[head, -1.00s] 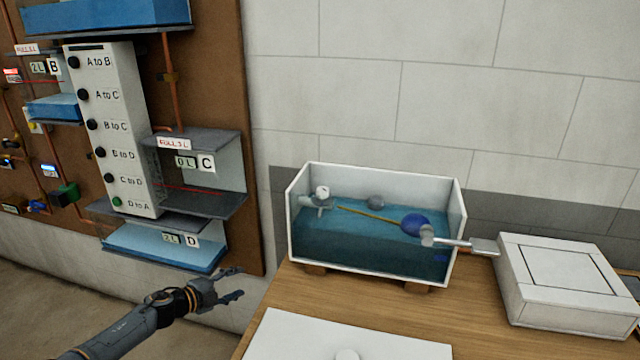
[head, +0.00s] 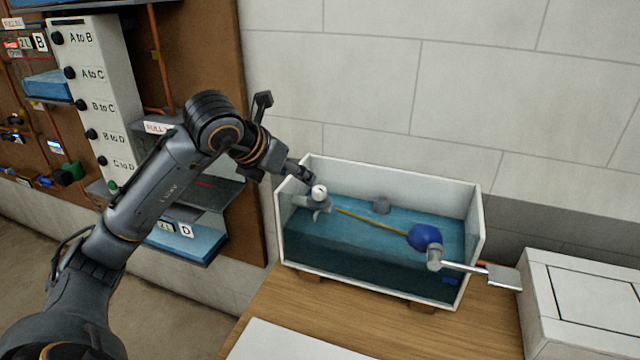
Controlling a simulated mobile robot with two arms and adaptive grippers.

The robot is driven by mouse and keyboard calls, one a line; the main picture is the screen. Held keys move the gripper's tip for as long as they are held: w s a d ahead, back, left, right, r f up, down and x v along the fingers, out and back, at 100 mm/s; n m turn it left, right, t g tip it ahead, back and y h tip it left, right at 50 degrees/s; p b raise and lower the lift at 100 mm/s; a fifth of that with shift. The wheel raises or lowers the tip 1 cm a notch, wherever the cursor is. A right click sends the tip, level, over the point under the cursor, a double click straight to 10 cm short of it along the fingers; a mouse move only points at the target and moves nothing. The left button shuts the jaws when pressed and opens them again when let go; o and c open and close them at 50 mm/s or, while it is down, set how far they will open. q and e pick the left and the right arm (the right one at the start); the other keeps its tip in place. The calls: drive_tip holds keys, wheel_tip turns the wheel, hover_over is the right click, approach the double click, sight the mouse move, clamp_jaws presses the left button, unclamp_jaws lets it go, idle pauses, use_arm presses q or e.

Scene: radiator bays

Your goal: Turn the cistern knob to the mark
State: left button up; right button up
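The cistern (head: 375,283) is an open white-rimmed tank with clear sides, partly full of blue water, on the wooden bench. Its small white round knob (head: 319,192) sits on a grey valve fitting (head: 318,206) at the left end. A yellow rod (head: 372,222) runs from there to a blue float ball (head: 424,237). The mark is too small to make out. My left gripper (head: 303,174) is at the tank's left rim, its tips just up and left of the knob. I cannot tell whether they touch it or how far the fingers are apart. My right gripper is out of view.
A grey lever with a flat handle (head: 504,278) sticks out at the tank's right. A white box (head: 585,310) stands right of it. A white panel (head: 300,343) lies in front. A brown board with labelled knobs (head: 100,100) and shelves is behind my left arm.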

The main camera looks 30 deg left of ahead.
sight(318, 189)
use_arm(q)
drive_tip(key=p+x, duration=0.2)
drive_tip(key=x, duration=0.9)
drive_tip(key=shift+w+f, duration=0.2)
drive_tip(key=shift+f, duration=0.05)
drive_tip(key=shift+c, duration=0.2)
clamp_jaws()
